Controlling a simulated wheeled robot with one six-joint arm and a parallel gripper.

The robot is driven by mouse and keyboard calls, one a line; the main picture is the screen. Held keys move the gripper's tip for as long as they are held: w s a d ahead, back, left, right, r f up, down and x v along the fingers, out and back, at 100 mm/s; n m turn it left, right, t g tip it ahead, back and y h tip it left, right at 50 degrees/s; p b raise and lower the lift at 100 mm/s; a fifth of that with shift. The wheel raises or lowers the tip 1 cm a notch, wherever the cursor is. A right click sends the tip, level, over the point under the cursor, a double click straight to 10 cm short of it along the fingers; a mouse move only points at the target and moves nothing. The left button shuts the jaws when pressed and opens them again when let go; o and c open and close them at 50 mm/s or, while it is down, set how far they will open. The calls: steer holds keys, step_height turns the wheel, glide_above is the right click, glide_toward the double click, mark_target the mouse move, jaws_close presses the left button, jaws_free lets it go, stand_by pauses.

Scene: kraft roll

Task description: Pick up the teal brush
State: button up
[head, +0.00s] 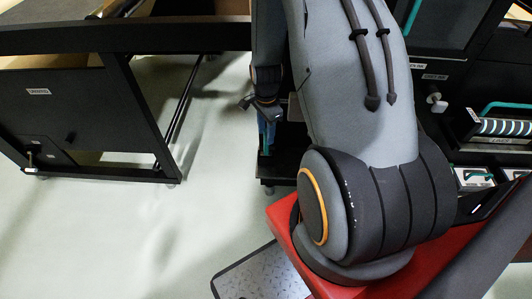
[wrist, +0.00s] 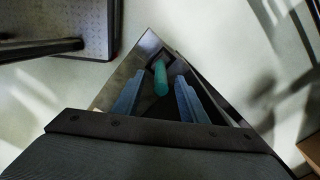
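The teal brush (wrist: 160,80) shows in the wrist view as a short teal handle over a dark surface. My gripper (wrist: 159,76) has its two blue-grey fingers spread apart, one on each side of the handle in the picture. Neither finger appears to touch it; I cannot tell the height gap. In the head view my gripper (head: 268,132) points down over a small black stand (head: 285,165), and my arm covers part of that area. I cannot make out the brush in the head view.
A black-framed table (head: 80,110) stands at the left, with open pale floor (head: 200,220) between it and my arm. Dark shelving with small bins (head: 472,178) and a striped roll (head: 505,127) is at the right. A patterned metal plate (head: 258,280) lies at the bottom.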

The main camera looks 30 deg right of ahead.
mark_target(266, 147)
steer(key=shift+w+d+f, duration=0.1)
steer(key=shift+f, duration=2)
jaws_close()
steer(key=shift+r, duration=0.15)
